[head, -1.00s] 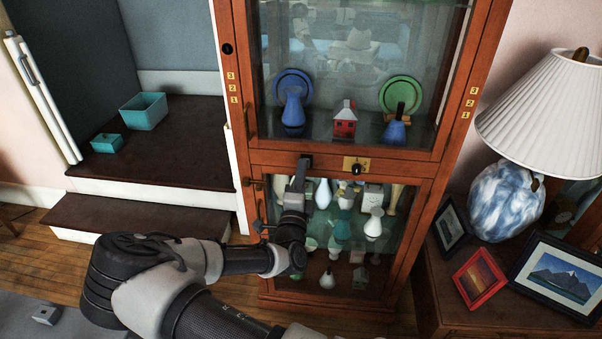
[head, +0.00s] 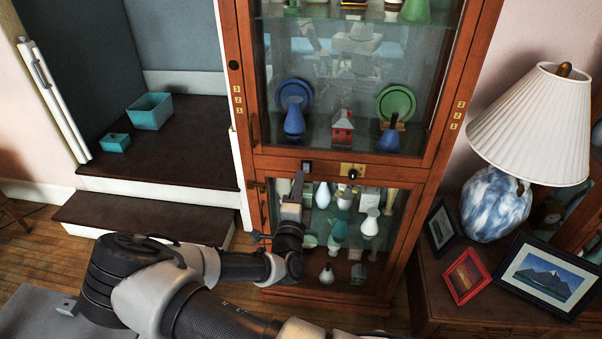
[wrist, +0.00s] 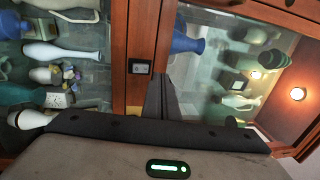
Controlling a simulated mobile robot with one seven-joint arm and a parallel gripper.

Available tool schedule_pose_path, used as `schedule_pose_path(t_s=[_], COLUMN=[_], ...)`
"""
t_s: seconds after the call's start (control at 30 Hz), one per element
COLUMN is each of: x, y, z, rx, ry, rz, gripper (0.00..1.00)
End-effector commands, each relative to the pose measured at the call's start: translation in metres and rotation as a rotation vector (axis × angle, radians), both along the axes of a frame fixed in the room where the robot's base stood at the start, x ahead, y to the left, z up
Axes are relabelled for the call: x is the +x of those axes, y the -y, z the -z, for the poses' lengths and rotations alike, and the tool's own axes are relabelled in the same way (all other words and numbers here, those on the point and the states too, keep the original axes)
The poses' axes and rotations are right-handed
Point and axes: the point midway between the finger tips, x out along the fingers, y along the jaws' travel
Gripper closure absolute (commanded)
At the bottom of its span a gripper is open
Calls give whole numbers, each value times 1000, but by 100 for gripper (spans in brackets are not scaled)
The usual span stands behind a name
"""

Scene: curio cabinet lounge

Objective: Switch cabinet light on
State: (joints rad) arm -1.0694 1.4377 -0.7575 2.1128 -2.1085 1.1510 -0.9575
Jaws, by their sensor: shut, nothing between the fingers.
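The tall wooden curio cabinet (head: 238,130) stands in the middle of the head view. A small dark switch (head: 306,166) is on its rail between the upper and lower glass doors. The switch (wrist: 140,67) also shows in the wrist view, with a pale rocker in a dark frame. My gripper (head: 298,179) is shut and empty, its tips just below the switch in the head view. In the wrist view my gripper (wrist: 163,85) is beside the switch, seemingly apart from it. A warm round glow (wrist: 297,93) shows at the right; I cannot tell whether it is the cabinet's light.
A brass plate with a dark knob (head: 352,171) is right of the switch. Vases and plates stand behind the glass. A side table (head: 480,310) at right bears a lamp (head: 530,125) and picture frames. Dark steps (head: 150,215) are at left.

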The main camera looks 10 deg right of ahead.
Motion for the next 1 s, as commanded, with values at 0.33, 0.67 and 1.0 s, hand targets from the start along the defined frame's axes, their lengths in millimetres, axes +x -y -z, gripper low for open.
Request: schedule_pose_path(t_s=[0.33,0.67,1.0], x=[-66,-79,-79], y=[-23,-27,-27], z=[-14,-17,-17], rx=[1,0,1], ry=[-1,0,0], rz=[-2,-1,-1], gripper=[100,100,100])
